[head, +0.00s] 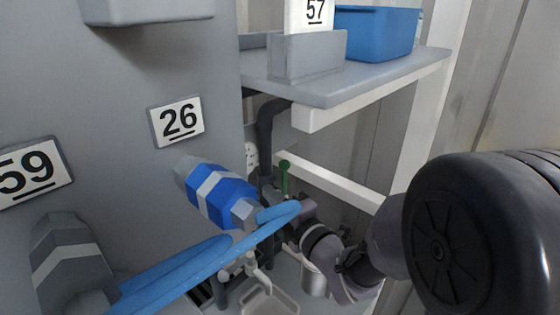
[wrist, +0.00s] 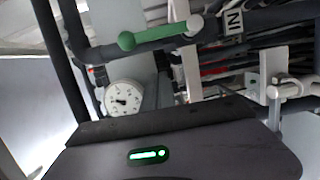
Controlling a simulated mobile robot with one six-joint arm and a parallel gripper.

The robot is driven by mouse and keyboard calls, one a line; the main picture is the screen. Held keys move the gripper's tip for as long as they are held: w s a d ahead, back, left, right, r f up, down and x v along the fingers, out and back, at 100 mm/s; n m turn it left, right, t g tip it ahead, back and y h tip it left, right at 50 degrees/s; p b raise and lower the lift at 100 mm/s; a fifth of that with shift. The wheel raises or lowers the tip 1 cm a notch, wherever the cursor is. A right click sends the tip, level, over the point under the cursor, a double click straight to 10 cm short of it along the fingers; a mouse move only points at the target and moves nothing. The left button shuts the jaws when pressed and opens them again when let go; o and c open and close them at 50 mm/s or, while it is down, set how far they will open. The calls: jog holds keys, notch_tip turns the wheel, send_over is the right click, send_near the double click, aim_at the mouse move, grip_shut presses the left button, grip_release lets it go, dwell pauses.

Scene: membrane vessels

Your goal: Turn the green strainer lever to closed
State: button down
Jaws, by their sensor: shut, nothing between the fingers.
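The green strainer lever (head: 285,178) stands upright in the head view, with a round knob at its top, beside dark pipework. In the wrist view the green lever (wrist: 155,36) lies across the upper middle, its rounded tip at left and a pale round hub at its right end. My gripper (head: 303,209) is just below the lever in the head view, partly hidden by a blue hose. In the wrist view my gripper (wrist: 160,122) fills the bottom, shut and empty. It appears apart from the lever. The lever's lower end is hard to make out in the head view.
A round gauge (wrist: 123,97) is left of centre in the wrist view, near dark pipes. A white valve handle (wrist: 275,92) is at the right. In the head view, a blue-and-grey vessel (head: 215,193) and blue hose (head: 190,265) crowd the left. A shelf (head: 345,82) with a blue bin (head: 378,33) overhangs.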

jog(key=w+d+p, duration=0.2)
jog(key=w, duration=0.1)
jog(key=shift+w+d+p, duration=0.25)
jog(key=shift+w+p, duration=0.05)
jog(key=shift+w+d+r+m, duration=0.2)
jog(key=shift+w+d+m, duration=0.1)
jog(key=shift+m, duration=0.3)
jog(key=w+d+f+m+g+y+p, duration=0.1)
jog(key=w+d+f+m+g+p, duration=0.3)
jog(key=m, duration=0.9)
jog(key=shift+w+d+p, duration=0.95)
jog(key=shift+d+p, duration=0.05)
jog(key=shift+p, duration=1)
jog(key=shift+f, duration=0.1)
